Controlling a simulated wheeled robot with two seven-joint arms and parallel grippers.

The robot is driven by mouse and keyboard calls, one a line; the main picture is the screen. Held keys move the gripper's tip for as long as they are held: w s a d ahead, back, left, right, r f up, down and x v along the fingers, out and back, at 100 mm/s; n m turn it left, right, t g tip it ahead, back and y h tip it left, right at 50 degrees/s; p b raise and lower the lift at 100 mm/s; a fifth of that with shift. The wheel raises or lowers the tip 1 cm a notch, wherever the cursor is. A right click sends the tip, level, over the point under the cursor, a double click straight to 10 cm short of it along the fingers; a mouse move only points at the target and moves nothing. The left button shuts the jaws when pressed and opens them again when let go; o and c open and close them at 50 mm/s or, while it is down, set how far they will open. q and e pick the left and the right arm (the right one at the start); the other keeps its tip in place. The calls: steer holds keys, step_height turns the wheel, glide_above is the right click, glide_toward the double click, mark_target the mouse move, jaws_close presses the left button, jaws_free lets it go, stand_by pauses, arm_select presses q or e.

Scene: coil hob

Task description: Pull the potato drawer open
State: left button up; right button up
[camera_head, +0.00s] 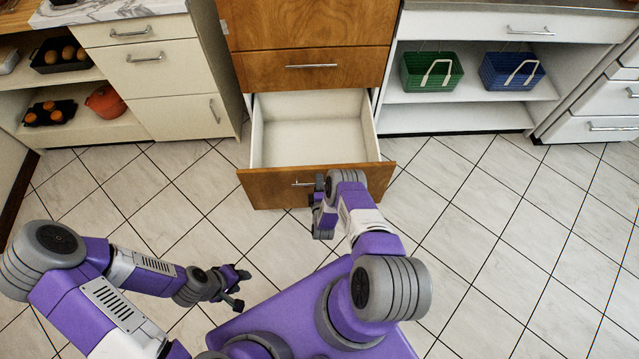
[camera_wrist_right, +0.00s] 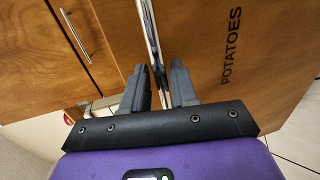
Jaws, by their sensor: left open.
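The potato drawer (camera_head: 345,180) is the low wooden-fronted drawer in the middle of the head view. It stands well open, and its white inside looks empty. The word POTATOES shows on its front (camera_wrist_right: 265,75) in the right wrist view. My right gripper (camera_head: 317,190) is at the drawer's metal handle (camera_head: 300,184). My left gripper (camera_head: 238,288) is open and empty, low above the floor, apart from the drawer.
A closed wooden drawer (camera_head: 312,68) is above the open one. Green (camera_head: 430,72) and blue (camera_head: 510,72) baskets stand at right. The tiled floor around is clear.

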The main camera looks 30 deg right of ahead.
steer(key=p+v, duration=0.2)
steer(key=v, duration=0.5)
steer(key=shift+s+p, duration=0.3)
steer(key=shift+p, duration=0.05)
steer(key=shift+a, duration=0.15)
stand_by(0.3)
